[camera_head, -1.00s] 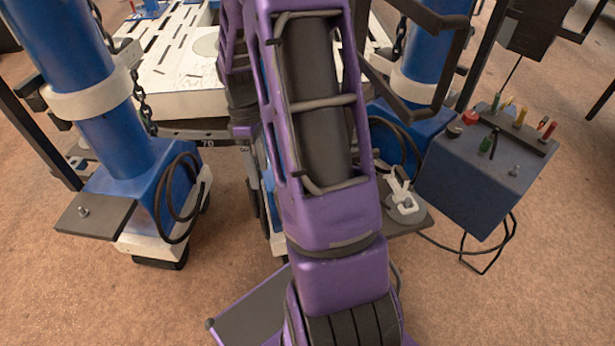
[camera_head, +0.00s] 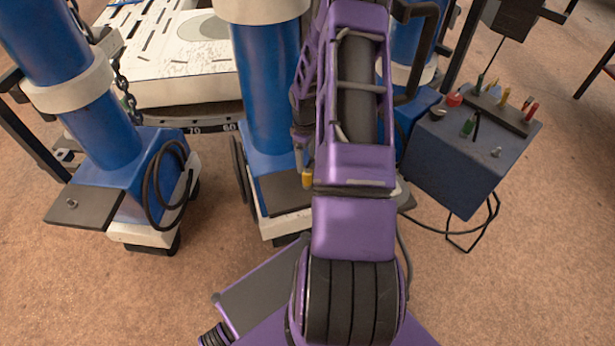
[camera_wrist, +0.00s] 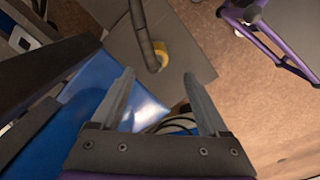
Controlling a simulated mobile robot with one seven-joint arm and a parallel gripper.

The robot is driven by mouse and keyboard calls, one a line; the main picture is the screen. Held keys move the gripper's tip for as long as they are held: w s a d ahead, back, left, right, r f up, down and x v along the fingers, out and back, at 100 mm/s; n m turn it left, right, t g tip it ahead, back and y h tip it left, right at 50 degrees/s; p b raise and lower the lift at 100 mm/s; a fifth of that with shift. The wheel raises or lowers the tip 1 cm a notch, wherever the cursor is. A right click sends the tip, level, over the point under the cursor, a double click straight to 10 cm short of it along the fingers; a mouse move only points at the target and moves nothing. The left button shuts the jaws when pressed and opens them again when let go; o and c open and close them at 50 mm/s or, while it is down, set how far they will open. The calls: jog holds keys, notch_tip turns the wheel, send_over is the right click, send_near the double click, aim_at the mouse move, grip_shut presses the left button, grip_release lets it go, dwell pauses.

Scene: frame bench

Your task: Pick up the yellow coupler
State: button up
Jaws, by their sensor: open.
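The yellow coupler (camera_head: 307,178) is small in the head view, just left of my purple arm, at the edge of a dark plate (camera_head: 283,196) on the foot of the middle blue column. In the wrist view the yellow coupler (camera_wrist: 162,52) is a short yellow ring beside the end of a dark rod (camera_wrist: 143,35), above a grey plate. My gripper (camera_wrist: 159,77) is open with nothing between its fingers. The coupler shows just beyond the fingertips, between them in the picture. I cannot tell the distance. In the head view my arm hides much around the coupler.
A blue column (camera_head: 265,85) stands left of my arm; its blue surface (camera_wrist: 100,95) appears close to the left finger in the wrist view. A blue box (camera_head: 465,150) with colored knobs stands at right. A slotted white table (camera_head: 165,60) is behind. Open floor lies in front.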

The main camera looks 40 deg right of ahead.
aim_at(307, 166)
jog(key=f, duration=0.7)
jog(key=shift+d+f, duration=0.25)
jog(key=shift+f, duration=0.05)
grip_shut()
